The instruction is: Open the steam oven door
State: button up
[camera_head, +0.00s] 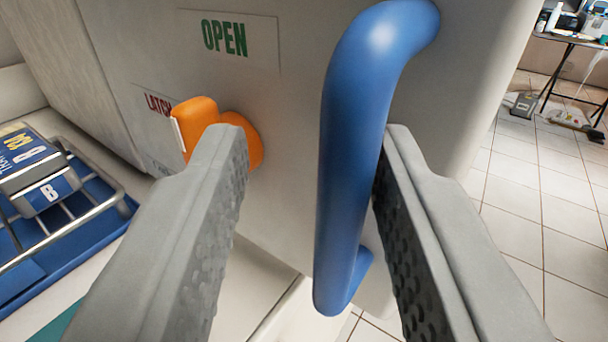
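The steam oven door (290,90) is a pale panel with a green "OPEN" label (226,38). A thick blue handle (350,150) stands out from it and runs up and down in the view. An orange latch knob (205,122) sits to the left, beside a partly hidden red "LATCH" label (158,104). My gripper (312,150) is open, with one grey finger on each side of the blue handle. The handle is close to the right finger and a gap shows on its left. The left finger covers part of the latch knob. I cannot tell whether the door is ajar.
A blue tray (20,283) with a wire rack (85,215) and labelled blue-grey cassettes (45,180) lies at the left on a pale surface. Tiled floor (530,190) is open at the right. A small table (570,38) with equipment and floor pedals (524,104) stand at the far right.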

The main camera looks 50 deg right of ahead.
jog(key=v, duration=1.7)
jog(key=shift+s+a+f, duration=0.1)
jog(key=shift+a, duration=0.05)
jog(key=w+d+r+t+y, duration=0.1)
jog(key=w+d+r+t, duration=0.1)
jog(key=d+r, duration=0.3)
jog(key=w+d+r+t+y, duration=0.2)
jog(key=w+d+r+t, duration=0.1)
jog(key=d, duration=0.4)
jog(key=w+d+r+t+y, duration=0.2)
jog(key=w+d+r+t, duration=0.1)
jog(key=d+r, duration=0.4)
jog(key=shift+r+n+t, duration=0.3)
jog(key=shift+r+t, duration=0.1)
jog(key=shift+r, duration=0.1)
jog(key=s+d+r+n+t+y, duration=0.2)
jog(key=s+d+n+y, duration=0.6)
jog(key=s+d+y, duration=0.35)
jog(key=s+d+f+n+g+h, duration=0.1)
jog(key=s+d+f+g, duration=0.3)
jog(key=s+d+f, duration=0.4)
notch_tip(320, 180, down, 2)
jog(key=shift+s+f+n+h, duration=0.25)
jog(key=shift+s+n+h, duration=0.15)
jog(key=shift+s+h, duration=0.4)
